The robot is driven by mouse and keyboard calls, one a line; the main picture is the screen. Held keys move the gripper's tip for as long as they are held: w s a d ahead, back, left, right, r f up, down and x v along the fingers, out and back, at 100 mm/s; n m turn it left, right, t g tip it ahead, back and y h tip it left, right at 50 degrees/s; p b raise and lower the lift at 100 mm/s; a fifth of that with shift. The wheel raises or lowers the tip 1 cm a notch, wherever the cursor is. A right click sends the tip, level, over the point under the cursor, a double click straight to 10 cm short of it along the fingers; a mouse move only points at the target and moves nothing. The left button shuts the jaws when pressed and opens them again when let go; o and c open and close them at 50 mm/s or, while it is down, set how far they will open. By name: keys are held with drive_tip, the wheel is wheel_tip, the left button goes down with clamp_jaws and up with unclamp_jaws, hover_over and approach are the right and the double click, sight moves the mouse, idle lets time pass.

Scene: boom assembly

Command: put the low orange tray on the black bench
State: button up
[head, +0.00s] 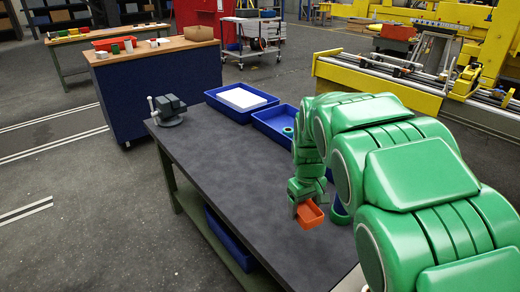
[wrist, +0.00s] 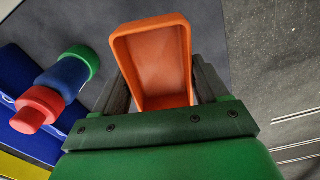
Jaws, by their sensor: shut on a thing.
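The low orange tray (head: 310,215) is in my gripper (head: 304,205), over the black bench (head: 220,160). In the wrist view the orange tray (wrist: 160,65) sits between the two dark fingers of my gripper (wrist: 165,85), which are shut on its sides. Its open, empty inside faces the wrist camera. The bench's dark top (wrist: 200,20) shows behind it. I cannot tell whether the tray touches the bench top.
A grey vise (head: 169,110) is at the bench's far left corner. Blue trays (head: 240,112) stand along its right side, one holding a white block. Green, blue and red round parts (wrist: 60,80) lie left of my gripper in the wrist view. The bench's left-middle is clear.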

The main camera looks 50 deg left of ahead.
drive_tip(key=s+a+n, duration=0.3)
drive_tip(key=s+a, duration=0.5)
drive_tip(key=s, duration=0.1)
hover_over(253, 211)
drive_tip(key=f, duration=0.9)
drive_tip(key=shift+s+d, duration=0.2)
drive_tip(key=shift+d, duration=0.2)
drive_tip(key=shift+w+a+f, duration=0.1)
drive_tip(key=shift+f, duration=0.25)
drive_tip(key=shift+w+a+f, duration=0.1)
drive_tip(key=shift+a+f, duration=0.15)
drive_tip(key=shift+f, duration=1.6)
drive_tip(key=shift+f, duration=0.15)
